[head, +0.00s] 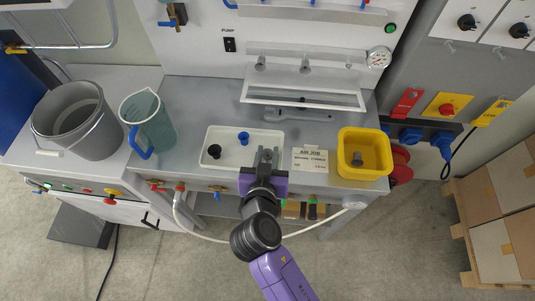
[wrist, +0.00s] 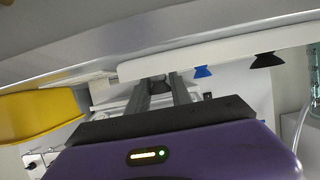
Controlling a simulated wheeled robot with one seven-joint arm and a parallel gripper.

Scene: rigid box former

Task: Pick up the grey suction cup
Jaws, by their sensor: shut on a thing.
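My gripper (head: 267,156) is at the right end of the white tray (head: 222,134). It is shut on a small grey piece, which looks like the grey suction cup (wrist: 160,77); the fingers hide much of it. In the wrist view, the fingers of my gripper (wrist: 160,88) stand on either side of it, close to the tray edge. I cannot tell whether it still touches the tray. A black suction cup (head: 214,151) and a blue suction cup (head: 243,138) stand in the tray to the left.
A sign card (head: 310,160) stands right of my gripper. Beyond it is a yellow bin (head: 378,142) with a dark grey piece inside. A wrench (head: 298,115) lies behind. A blue-handled jug (head: 148,120) and a grey bucket (head: 77,119) stand at left.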

